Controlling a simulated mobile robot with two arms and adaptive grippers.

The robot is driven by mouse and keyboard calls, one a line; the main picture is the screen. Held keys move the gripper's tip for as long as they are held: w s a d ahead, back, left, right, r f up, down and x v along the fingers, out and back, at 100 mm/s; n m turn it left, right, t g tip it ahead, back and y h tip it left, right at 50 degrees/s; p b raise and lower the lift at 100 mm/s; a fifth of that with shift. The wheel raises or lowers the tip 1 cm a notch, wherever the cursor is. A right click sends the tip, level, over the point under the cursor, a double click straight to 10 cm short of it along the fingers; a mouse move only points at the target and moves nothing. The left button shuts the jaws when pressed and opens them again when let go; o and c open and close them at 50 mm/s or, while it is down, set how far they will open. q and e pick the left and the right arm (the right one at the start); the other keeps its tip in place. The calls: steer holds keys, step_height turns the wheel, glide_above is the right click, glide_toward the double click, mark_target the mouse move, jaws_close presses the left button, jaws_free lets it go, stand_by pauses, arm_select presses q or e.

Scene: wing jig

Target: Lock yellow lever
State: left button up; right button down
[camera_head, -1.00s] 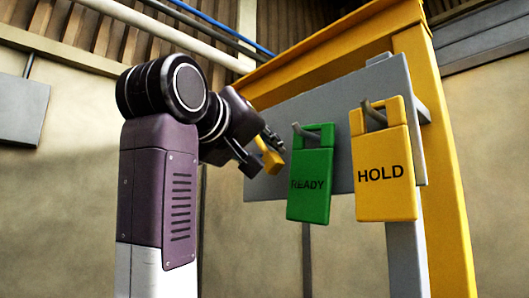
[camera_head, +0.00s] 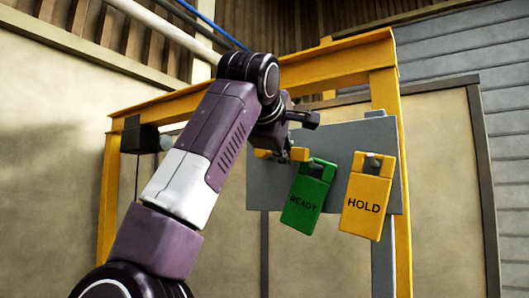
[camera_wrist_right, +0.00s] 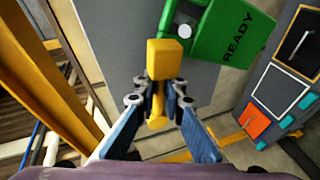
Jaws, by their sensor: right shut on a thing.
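The yellow lever (camera_head: 299,154) is on the grey panel, left of the green tag, partly hidden by my right gripper in the head view. In the right wrist view, the lever's block-shaped end (camera_wrist_right: 164,58) sticks out past the fingertips, with its narrower shank between them. My right gripper (camera_wrist_right: 158,96) is shut on the lever, one finger on each side. In the head view, my right gripper (camera_head: 281,150) is small and partly covered by its own wrist. My left gripper is not in view.
A green READY tag (camera_head: 306,200) hangs close to the right of the lever, with a yellow HOLD tag (camera_head: 367,206) beyond it. Both hang on the grey panel (camera_head: 338,138), inside a yellow frame (camera_head: 386,88). The wrist view also shows a grey box with coloured panels (camera_wrist_right: 285,90).

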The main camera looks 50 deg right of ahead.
steer(key=shift+s+r+n+g, duration=0.2)
steer(key=shift+r+n+g, duration=0.1)
steer(key=shift+r, duration=0.15)
steer(key=shift+r+n, duration=0.2)
steer(key=shift+n, duration=0.1)
steer(key=shift+d+r+n+g, duration=0.1)
steer(key=shift+r+n+g, duration=0.4)
steer(key=shift+n+g, duration=0.1)
steer(key=shift+r, duration=0.2)
steer(key=shift+w+r+n+g, duration=0.15)
steer(key=shift+r+n+g, duration=0.15)
steer(key=shift+n+g, duration=0.15)
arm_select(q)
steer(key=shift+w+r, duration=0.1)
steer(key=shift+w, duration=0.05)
arm_select(e)
steer(key=shift+w+r+n, duration=0.1)
steer(key=shift+r+n, duration=0.2)
steer(key=shift+n, duration=0.05)
steer(key=shift+r, duration=0.1)
